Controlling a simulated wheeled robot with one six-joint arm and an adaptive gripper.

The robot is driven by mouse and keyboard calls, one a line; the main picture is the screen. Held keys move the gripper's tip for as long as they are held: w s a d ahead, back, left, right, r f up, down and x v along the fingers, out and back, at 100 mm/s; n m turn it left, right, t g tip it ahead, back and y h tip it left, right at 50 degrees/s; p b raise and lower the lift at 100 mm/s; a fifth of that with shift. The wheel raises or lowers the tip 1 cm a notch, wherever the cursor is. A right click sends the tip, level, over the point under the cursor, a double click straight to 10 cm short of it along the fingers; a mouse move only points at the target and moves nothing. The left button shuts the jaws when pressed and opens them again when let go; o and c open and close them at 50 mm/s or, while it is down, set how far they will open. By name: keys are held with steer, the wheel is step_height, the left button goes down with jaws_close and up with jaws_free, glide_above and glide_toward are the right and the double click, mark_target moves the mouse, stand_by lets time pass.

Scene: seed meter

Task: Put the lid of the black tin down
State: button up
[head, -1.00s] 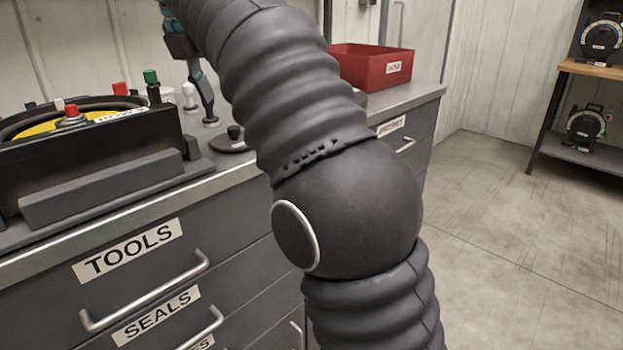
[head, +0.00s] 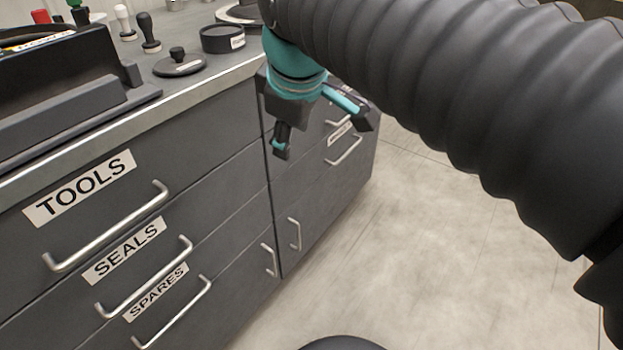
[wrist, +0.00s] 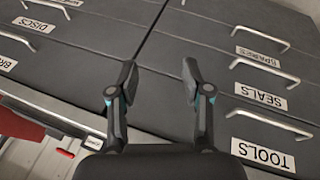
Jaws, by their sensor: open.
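The black lid (head: 180,65), a flat disc with a knob and a pale label, lies flat on the counter near its front edge. The round black tin (head: 222,39), with a white label, stands just behind and right of it, apart from the lid. My gripper (head: 322,130) is open and empty, in front of the cabinet's drawer fronts, right of the lid and below the counter top. In the wrist view my gripper's two fingers (wrist: 150,88) are spread with nothing between them; neither lid nor tin shows there.
Dark knobbed stamps (head: 149,34) stand behind the lid. A black machine (head: 60,75) fills the counter's left. Drawer handles (head: 108,228) stick out from the cabinet front. The floor (head: 420,240) at right is clear. A red edge (wrist: 20,125) shows in the wrist view.

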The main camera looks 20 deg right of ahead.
steer(key=s+d+f+m, duration=0.2)
steer(key=s+f+m, duration=0.7)
steer(key=f, duration=0.3)
steer(key=shift+d+f+t, duration=0.25)
steer(key=shift+f+t, duration=0.15)
